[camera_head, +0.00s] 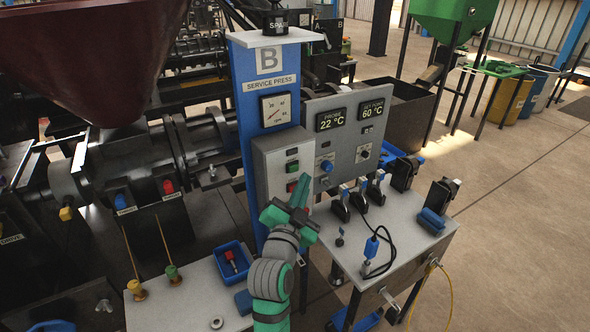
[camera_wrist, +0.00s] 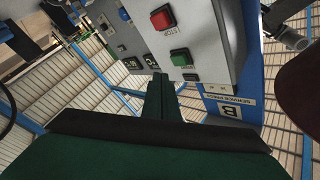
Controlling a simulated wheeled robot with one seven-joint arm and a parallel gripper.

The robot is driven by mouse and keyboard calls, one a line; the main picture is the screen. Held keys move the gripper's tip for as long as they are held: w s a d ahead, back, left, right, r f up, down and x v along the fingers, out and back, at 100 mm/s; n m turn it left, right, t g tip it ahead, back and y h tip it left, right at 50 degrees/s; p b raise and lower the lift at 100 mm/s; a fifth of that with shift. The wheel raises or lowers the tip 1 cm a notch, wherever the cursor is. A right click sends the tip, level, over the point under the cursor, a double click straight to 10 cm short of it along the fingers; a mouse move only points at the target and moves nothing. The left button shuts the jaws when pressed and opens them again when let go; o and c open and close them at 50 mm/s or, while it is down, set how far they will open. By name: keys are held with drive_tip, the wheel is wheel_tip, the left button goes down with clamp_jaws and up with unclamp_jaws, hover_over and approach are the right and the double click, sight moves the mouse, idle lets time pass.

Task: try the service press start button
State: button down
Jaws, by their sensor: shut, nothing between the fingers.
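The service press is a blue column (camera_head: 262,110) with a "B SERVICE PRESS" sign (camera_head: 270,70). A grey control box (camera_head: 273,150) on it carries a green button (camera_head: 292,166) above a red button (camera_head: 292,186). The wrist view shows them upside down, with the red button (camera_wrist: 162,18) above the green button (camera_wrist: 180,57). My gripper (camera_head: 300,192) is shut and empty, in front of the box's lower right edge. In the wrist view its fingertips (camera_wrist: 160,82) appear beside the green button, not over it. Whether they touch the box cannot be told.
A grey panel (camera_head: 350,128) with "22 °C" and "60 °C" displays stands right of the box. A bench (camera_head: 400,240) with clamps and a cable lies below it. A blue tray (camera_head: 234,262) sits on the left table. A dark red hopper (camera_head: 85,50) hangs at upper left.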

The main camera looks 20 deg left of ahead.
drive_tip(key=shift+s+d, duration=1.1)
drive_tip(key=shift+d, duration=0.15)
drive_tip(key=s+d+f+n+g, duration=0.1)
drive_tip(key=s+d+f+n, duration=0.1)
drive_tip(key=s+d+f, duration=0.35)
drive_tip(key=s+d+f+n, duration=0.1)
drive_tip(key=s+d+f, duration=0.2)
drive_tip(key=s+f, duration=0.5)
drive_tip(key=s+d+f+n+g, duration=0.15)
drive_tip(key=s+d+f, duration=0.25)
drive_tip(key=f, duration=0.6)
drive_tip(key=s+d+f+h, duration=0.1)
drive_tip(key=s+d, duration=0.2)
drive_tip(key=s, duration=0.9)
drive_tip(key=s+d+f+n+g+h, duration=0.1)
drive_tip(key=s+d+f, duration=0.1)
drive_tip(key=s, duration=1.1)
drive_tip(key=shift+d+f, duration=0.25)
drive_tip(key=shift+d, duration=0.45)
